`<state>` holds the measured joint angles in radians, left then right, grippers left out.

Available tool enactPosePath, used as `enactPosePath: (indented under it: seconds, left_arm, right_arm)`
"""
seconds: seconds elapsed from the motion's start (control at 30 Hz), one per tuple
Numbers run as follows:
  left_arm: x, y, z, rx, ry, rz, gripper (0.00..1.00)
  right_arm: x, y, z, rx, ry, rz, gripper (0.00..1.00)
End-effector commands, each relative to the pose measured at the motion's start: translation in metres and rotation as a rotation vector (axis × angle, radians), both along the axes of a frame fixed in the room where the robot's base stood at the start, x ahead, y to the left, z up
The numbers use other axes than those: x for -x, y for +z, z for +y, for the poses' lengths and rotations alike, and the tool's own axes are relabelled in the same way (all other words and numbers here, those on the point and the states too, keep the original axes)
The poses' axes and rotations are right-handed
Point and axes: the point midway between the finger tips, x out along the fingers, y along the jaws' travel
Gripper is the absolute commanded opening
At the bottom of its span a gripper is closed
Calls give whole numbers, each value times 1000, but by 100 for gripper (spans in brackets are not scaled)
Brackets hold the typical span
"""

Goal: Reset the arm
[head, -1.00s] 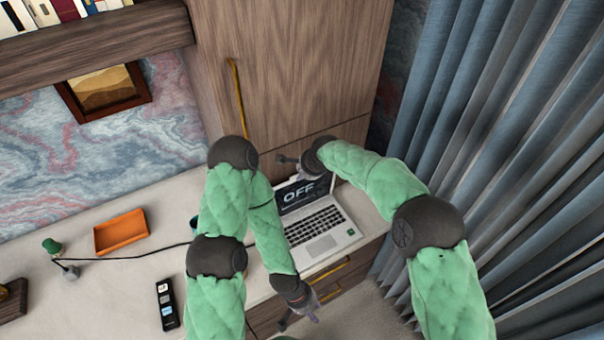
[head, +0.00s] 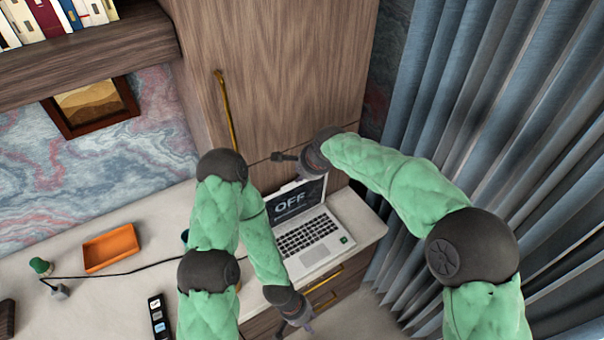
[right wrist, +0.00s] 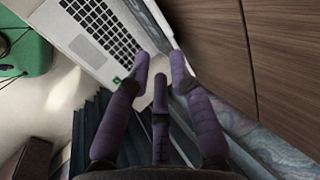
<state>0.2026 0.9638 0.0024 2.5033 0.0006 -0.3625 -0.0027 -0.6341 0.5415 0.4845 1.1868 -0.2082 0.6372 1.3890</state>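My left gripper (head: 296,322) is in front of the desk's front edge, below the open laptop (head: 322,250) in the head view. Its fingers look spread, with nothing between them. My right gripper (head: 289,168) is in the air above the laptop's screen, in front of the wooden cabinet. In the right wrist view its three purple fingers (right wrist: 160,76) are apart and hold nothing. The laptop's screen reads "OFF". Its keyboard also shows in the right wrist view (right wrist: 98,22), beyond the fingertips.
An orange tray (head: 110,248), a small green-topped object (head: 41,266) with a cable, and a dark remote-like device (head: 158,316) are on the desk at left. The tall cabinet (head: 275,70) stands behind the laptop. Blue-grey curtains (head: 500,110) hang at right.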

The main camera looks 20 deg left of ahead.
Motion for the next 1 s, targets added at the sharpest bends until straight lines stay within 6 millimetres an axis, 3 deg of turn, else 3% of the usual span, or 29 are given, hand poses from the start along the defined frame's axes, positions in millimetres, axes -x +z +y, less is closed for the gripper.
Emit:
enactPosePath:
  seconds: [0.27,0.37,0.47,0.67,0.87,1.0]
  left_arm:
    - [0,0,0,0,0,0,40]
    - [0,-3,0,0,0,0,40]
    - [0,-8,0,0,0,0,40]
    - [0,-21,0,0,0,0,40]
    - [0,-35,0,0,0,0,40]
    - [0,-45,0,0,0,0,40]
  right_arm:
    - [-1,-2,-1,1,1,0,22]
    - [-2,-21,-11,11,12,7,22]
    - [-4,-61,-33,31,42,18,22]
    - [9,-170,-101,75,135,42,22]
    - [53,-270,-173,104,226,67,22]
    - [102,-330,-221,119,287,82,22]
